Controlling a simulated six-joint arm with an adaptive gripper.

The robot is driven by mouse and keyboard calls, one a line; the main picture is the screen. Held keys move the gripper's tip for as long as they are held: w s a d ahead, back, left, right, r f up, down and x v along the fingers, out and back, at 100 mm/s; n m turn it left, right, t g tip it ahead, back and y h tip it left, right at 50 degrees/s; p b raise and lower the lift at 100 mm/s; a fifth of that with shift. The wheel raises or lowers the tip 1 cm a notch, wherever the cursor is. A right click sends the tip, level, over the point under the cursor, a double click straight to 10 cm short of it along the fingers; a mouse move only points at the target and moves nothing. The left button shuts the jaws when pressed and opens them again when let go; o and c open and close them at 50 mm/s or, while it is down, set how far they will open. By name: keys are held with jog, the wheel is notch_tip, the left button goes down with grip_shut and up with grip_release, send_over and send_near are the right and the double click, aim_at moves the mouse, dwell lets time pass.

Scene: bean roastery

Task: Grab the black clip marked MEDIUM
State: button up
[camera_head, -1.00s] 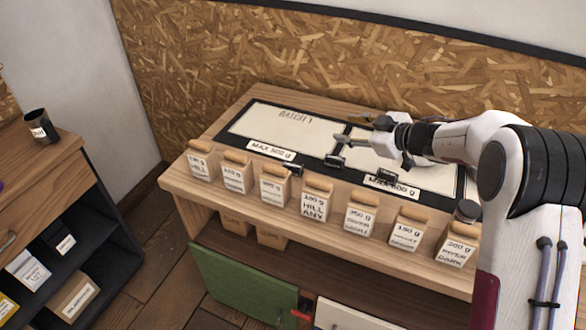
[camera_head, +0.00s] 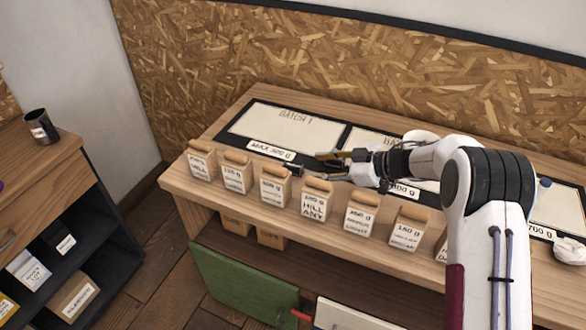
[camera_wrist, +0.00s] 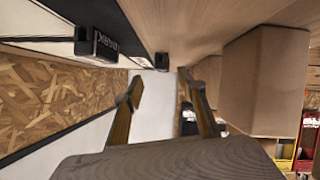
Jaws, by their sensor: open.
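No clip in view shows a readable MEDIUM mark. In the wrist view a black clip (camera_wrist: 103,43) reads DARK, left of my fingers. A second black clip (camera_wrist: 162,60) is farther off, ahead of the gap between the fingers; its marking cannot be read. In the head view a small black clip (camera_head: 295,169) lies on the counter by the MAX 500 g label, left of my gripper. My gripper (camera_head: 326,162) is low over the front of the counter with its fingers apart and empty; both fingers also show in the wrist view (camera_wrist: 166,98).
Several labelled coffee bags, one reading HILL ANY (camera_head: 315,203), line the front edge of the wooden counter (camera_head: 205,150). The BATCH 1 mat (camera_head: 275,125) is bare. A dark cup (camera_head: 40,127) stands on the left cabinet. An OSB panel (camera_head: 300,55) rises behind.

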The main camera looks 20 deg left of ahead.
aim_at(295, 166)
jog(key=shift+x, duration=1.2)
jog(key=shift+s+a, duration=0.1)
jog(key=shift+a, duration=0.1)
jog(key=shift+s+a+f, duration=0.1)
jog(key=shift+a, duration=0.45)
jog(key=shift+x, duration=1.9)
jog(key=shift+s+a, duration=0.1)
jog(key=c, duration=1)
